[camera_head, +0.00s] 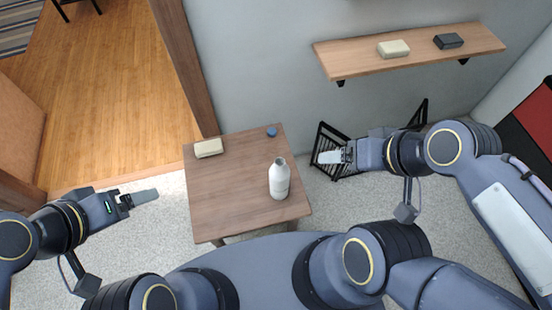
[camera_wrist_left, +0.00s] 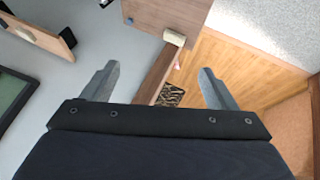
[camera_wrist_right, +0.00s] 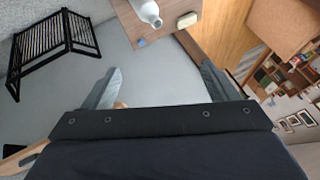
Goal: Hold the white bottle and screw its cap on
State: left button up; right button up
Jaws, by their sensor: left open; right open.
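The white bottle (camera_head: 279,180) stands upright on the right part of a small wooden table (camera_head: 230,185); it also shows in the right wrist view (camera_wrist_right: 150,12). A small blue cap (camera_head: 272,132) lies at the table's back edge, apart from the bottle; it shows in the right wrist view (camera_wrist_right: 141,43). My left gripper (camera_head: 146,197) is open and empty, left of the table; its fingers are spread in the left wrist view (camera_wrist_left: 162,85). My right gripper (camera_head: 330,157) is open and empty, right of the table and the bottle; its fingers are spread in the right wrist view (camera_wrist_right: 160,85).
A cream block (camera_head: 208,148) lies on the table's back left corner. A wall shelf (camera_head: 410,55) bears a cream block (camera_head: 393,48) and a black block (camera_head: 448,41). A black rack (camera_head: 328,140) stands on the floor near my right gripper. The table's middle is clear.

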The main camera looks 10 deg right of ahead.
aim_at(279, 174)
jog(key=u, duration=0.7)
jog(key=k+l+u, duration=0.1)
jog(key=u, duration=0.3)
jog(key=k+u, duration=0.2)
jog(key=u, duration=0.2)
jog(key=k+u, duration=0.15)
jog(key=u, duration=0.25)
jog(key=k+u, duration=0.2)
jog(key=u, duration=0.25)
jog(key=k+j+u, duration=0.1)
jog(key=u, duration=0.3)
jog(key=k+l+u, duration=0.15)
jog(key=u, duration=0.35)
jog(key=k+l+u, duration=0.15)
jog(key=u, duration=0.3)
jog(key=k+u, duration=0.25)
jog(key=u, duration=0.25)
jog(key=k+u, duration=0.2)
jog(key=u, duration=0.25)
jog(key=k+u, duration=0.2)
jog(key=u, duration=0.3)
jog(key=k+j+u, duration=0.15)
jog(key=u, duration=0.3)
jog(key=k+u, duration=0.55)
jog(key=u, duration=0.15)
jog(key=z, duration=3.75)
